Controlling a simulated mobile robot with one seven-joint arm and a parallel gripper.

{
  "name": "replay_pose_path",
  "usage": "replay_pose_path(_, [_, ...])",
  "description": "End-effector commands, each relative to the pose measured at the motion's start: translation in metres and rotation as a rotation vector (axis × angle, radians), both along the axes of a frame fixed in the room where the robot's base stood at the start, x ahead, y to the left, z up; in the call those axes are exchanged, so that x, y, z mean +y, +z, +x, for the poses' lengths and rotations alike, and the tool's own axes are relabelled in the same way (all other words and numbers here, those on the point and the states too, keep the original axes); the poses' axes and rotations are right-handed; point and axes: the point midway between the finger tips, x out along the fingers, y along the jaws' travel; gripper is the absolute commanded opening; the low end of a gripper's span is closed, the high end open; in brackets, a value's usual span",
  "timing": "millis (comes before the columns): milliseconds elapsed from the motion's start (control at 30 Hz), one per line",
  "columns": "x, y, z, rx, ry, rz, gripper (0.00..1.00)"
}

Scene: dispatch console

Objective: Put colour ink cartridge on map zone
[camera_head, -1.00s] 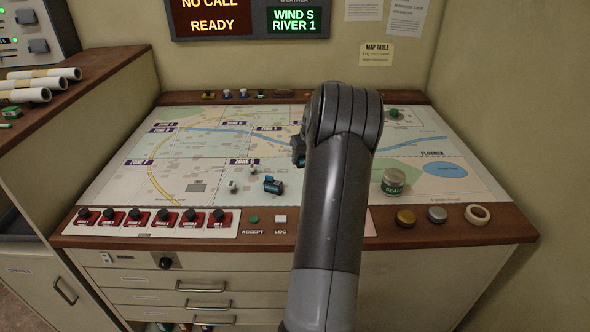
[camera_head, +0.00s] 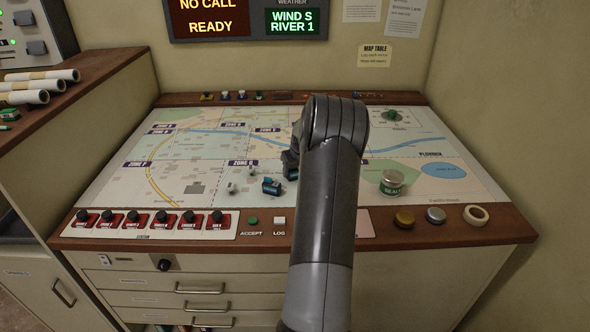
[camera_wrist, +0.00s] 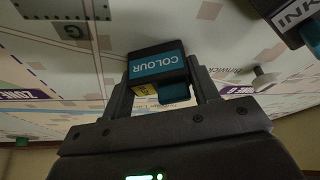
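The colour ink cartridge (camera_wrist: 157,66) is a dark block with a teal label reading COLOUR. It sits between the two fingers of my gripper (camera_wrist: 160,88) in the wrist view, with both fingers against its sides. In the head view my gripper (camera_head: 291,164) is mostly hidden behind my arm, over the middle of the map (camera_head: 215,142), right of the ZONE G label. I cannot tell whether the cartridge touches the map. A second dark and teal cartridge (camera_head: 272,186) lies on the map just left of my gripper; the wrist view shows a block marked INK (camera_wrist: 296,18).
Two small white pieces (camera_head: 232,187) stand near the second cartridge. A green-labelled tin (camera_head: 392,182) stands on the map at right. Red-based switches (camera_head: 161,219), round buttons (camera_head: 404,218) and a tape roll (camera_head: 476,214) line the front edge. The left part of the map is clear.

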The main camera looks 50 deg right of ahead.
Motion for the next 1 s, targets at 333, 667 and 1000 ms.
replay_pose_path(333, [0.0,0.0,0.0,0.0,0.0,0.0,0.76])
replay_pose_path(667, [0.001,0.017,-0.004,-0.002,-0.001,-0.003,0.76])
replay_pose_path(1000, [0.011,0.081,-0.029,-0.002,0.0,-0.004,0.76])
